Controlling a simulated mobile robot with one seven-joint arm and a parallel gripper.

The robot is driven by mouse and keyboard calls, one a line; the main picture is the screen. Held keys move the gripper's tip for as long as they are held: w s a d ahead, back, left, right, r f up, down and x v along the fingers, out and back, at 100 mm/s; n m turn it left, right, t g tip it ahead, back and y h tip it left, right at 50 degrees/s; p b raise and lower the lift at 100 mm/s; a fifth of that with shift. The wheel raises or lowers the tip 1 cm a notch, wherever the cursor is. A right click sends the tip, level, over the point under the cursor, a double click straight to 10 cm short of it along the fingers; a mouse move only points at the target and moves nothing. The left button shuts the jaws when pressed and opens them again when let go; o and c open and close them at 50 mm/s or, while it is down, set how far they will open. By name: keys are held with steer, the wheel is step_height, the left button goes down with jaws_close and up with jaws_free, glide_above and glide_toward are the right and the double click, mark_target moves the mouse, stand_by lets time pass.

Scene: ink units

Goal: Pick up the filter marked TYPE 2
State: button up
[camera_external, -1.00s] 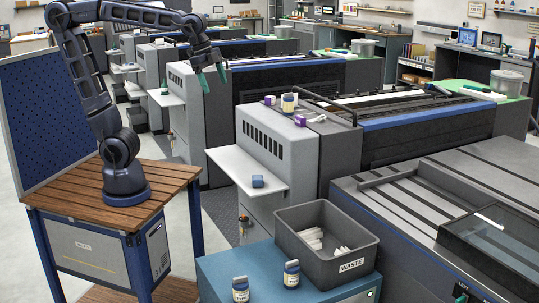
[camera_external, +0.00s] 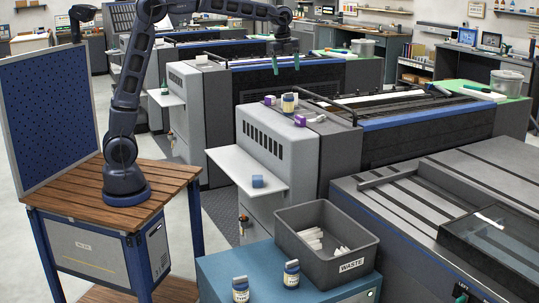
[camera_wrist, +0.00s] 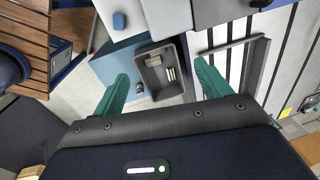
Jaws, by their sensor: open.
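My gripper (camera_external: 286,66) is open and empty, with its green fingers pointing down, high over the machines in the external view. It also shows in the wrist view (camera_wrist: 161,70), fingers wide apart. I cannot read TYPE 2 on anything. Two small labelled, blue-topped containers, a left one (camera_external: 240,289) and a right one (camera_external: 291,274), stand upright on the blue cabinet (camera_external: 228,268). A similar pale container (camera_external: 289,103) stands on the grey machine. I cannot tell which of these, if any, is the filter. My gripper touches none of them.
A grey WASTE bin (camera_external: 310,262) with white pieces inside stands on the cabinet; it also shows in the wrist view (camera_wrist: 147,81). A blue block (camera_external: 257,181) lies on the machine's white shelf (camera_external: 232,168). Purple boxes (camera_external: 300,120) sit near the pale container.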

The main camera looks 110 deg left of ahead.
steer(key=s+a+f+m, duration=0.1)
steer(key=a+f, duration=0.2)
steer(key=a, duration=0.6)
steer(key=s+a+f+m, duration=0.15)
steer(key=a+f, duration=0.25)
steer(key=a, duration=0.6)
steer(key=m+g+h, duration=0.1)
steer(key=m, duration=0.1)
glide_above(289, 97)
steer(key=f, duration=0.6)
steer(key=shift+w+a+f, duration=0.1)
steer(key=shift+a+f, duration=0.1)
steer(key=shift+a, duration=0.1)
steer(key=shift+a+f, duration=0.15)
steer(key=shift+f, duration=0.05)
step_height(289, 97, down, 5)
steer(key=shift+f, duration=0.2)
steer(key=shift+s+f, duration=0.15)
steer(key=shift+f, duration=1.15)
steer(key=shift+s+f, duration=0.15)
steer(key=shift+f, duration=1.15)
steer(key=c, duration=1.1)
